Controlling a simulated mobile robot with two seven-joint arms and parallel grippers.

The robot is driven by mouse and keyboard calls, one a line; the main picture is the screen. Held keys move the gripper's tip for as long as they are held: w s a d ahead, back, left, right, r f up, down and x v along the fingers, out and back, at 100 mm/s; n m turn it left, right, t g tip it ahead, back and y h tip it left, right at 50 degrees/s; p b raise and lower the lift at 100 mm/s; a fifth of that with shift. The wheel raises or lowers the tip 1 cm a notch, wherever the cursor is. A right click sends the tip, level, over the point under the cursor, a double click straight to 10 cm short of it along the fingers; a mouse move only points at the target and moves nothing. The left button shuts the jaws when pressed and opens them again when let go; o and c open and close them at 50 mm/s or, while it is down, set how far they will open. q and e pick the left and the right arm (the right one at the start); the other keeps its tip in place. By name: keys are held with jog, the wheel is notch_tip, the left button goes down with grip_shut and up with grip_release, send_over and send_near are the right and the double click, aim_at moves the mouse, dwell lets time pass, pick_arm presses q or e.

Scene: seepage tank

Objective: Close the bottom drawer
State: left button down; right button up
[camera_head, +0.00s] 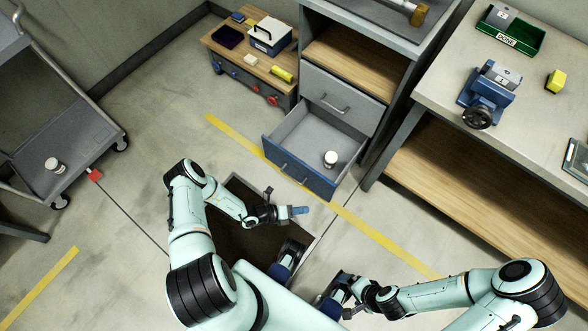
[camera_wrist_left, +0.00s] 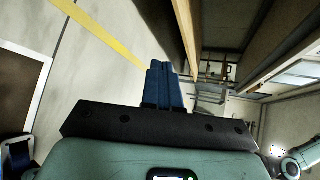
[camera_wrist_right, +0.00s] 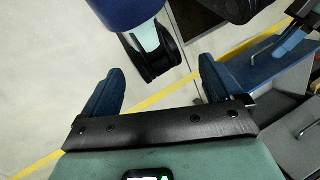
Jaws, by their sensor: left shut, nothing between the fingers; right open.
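The bottom drawer (camera_head: 300,178) of the grey cabinet is pulled far out, with a blue front and a dark handle (camera_head: 293,174). My right gripper (camera_head: 335,301) is open and empty, low and further from the drawer. Its spread fingers show in the right wrist view (camera_wrist_right: 162,90).
The upper drawer (camera_head: 341,102) looks nearly shut. A workbench (camera_head: 440,118) stands close on the right, with a blue vise (camera_head: 488,92) on top. A low wooden-topped unit (camera_head: 250,65) is left of the cabinet. A grey cart (camera_head: 70,145) stands far left. Floor between is open.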

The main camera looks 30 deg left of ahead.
pick_arm(q)
jog(key=w+a+f+n+t+y+b, duration=0.1)
jog(key=w+a+f+n+t+y, duration=0.2)
jog(key=a+n, duration=0.4)
jog(key=a+f+n+t+y+b, duration=0.1)
jog(key=a+f+n+t+y, duration=0.15)
jog(key=a+n+y, duration=0.4)
jog(key=m+h+b, duration=0.1)
jog(key=m+b, duration=0.1)
jog(key=b, duration=0.1)
send_near(298, 163)
jog(key=shift+g, duration=0.35)
jog(key=x, duration=0.5)
jog(key=shift+w+a, duration=0.15)
jog(key=shift+w, duration=0.05)
jog(key=shift+w+r, duration=0.1)
jog(key=shift+w, duration=0.5)
pick_arm(e)
jog(key=w+d+f+t, duration=0.2)
jog(key=w+f, duration=0.4)
jog(key=f, duration=0.1)
jog(key=shift+w+d+m+h, duration=0.25)
jog(key=shift+m+h, duration=0.15)
pick_arm(q)
jog(key=shift+w+b, duration=0.1)
jog(key=shift+b, duration=0.2)
pick_arm(e)
jog(key=shift+w+f, duration=0.1)
jog(key=shift+f, duration=0.05)
